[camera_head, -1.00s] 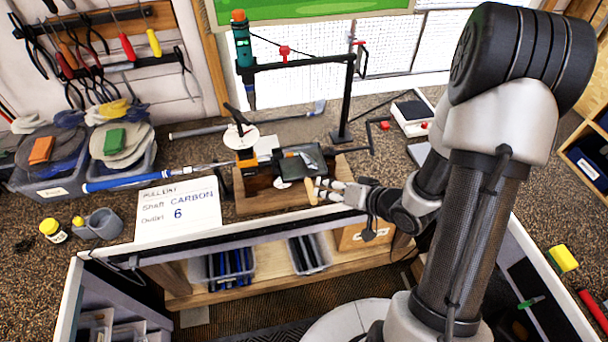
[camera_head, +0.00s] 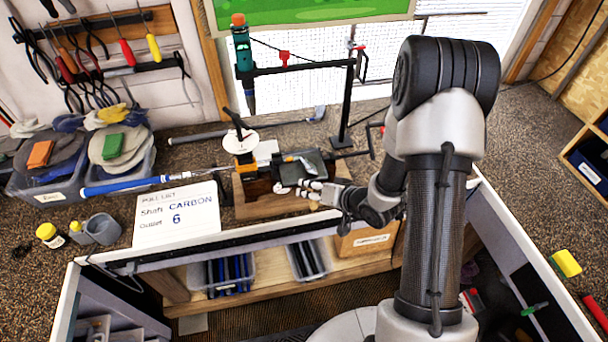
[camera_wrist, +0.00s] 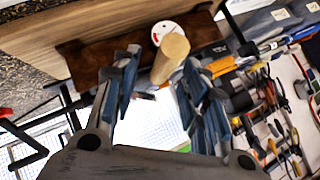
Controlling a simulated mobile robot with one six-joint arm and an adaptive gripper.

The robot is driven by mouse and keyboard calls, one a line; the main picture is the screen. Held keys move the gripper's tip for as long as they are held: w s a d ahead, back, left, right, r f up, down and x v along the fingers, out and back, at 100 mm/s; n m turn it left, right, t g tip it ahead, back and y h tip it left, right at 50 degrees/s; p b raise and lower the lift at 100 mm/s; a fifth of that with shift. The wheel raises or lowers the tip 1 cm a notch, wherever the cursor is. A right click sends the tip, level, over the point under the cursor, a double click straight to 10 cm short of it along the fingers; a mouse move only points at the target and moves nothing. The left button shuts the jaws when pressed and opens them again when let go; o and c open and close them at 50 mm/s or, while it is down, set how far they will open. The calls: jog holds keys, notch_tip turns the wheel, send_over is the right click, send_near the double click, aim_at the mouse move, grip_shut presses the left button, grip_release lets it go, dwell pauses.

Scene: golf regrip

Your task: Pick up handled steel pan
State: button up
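A light wooden handle (camera_wrist: 172,58) stands between the two fingers of my gripper (camera_wrist: 158,92) in the wrist view, its round end towards the camera. A gap shows between it and the left finger, and the fingers are apart. In the head view, my gripper (camera_head: 300,188) is at the front of the wooden bench block, with a small bit of light wood (camera_head: 314,205) below its fingers. A dark, shallow, pan-like piece (camera_head: 314,159) with a silvery part lies just behind the gripper. I cannot tell whether the handle belongs to it; the join is hidden.
A black frame (camera_head: 350,95) with a teal tool stands behind the block. A white dial (camera_head: 240,140) and a blue-gripped club shaft (camera_head: 128,184) are to the left, near a written card (camera_head: 178,212). Bins (camera_head: 228,272) sit below the bench edge.

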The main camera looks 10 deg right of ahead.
grip_shut()
dwell(0.3)
jog(key=shift+w+a+r, duration=0.1)
jog(key=shift+w+r, duration=0.05)
dwell(0.5)
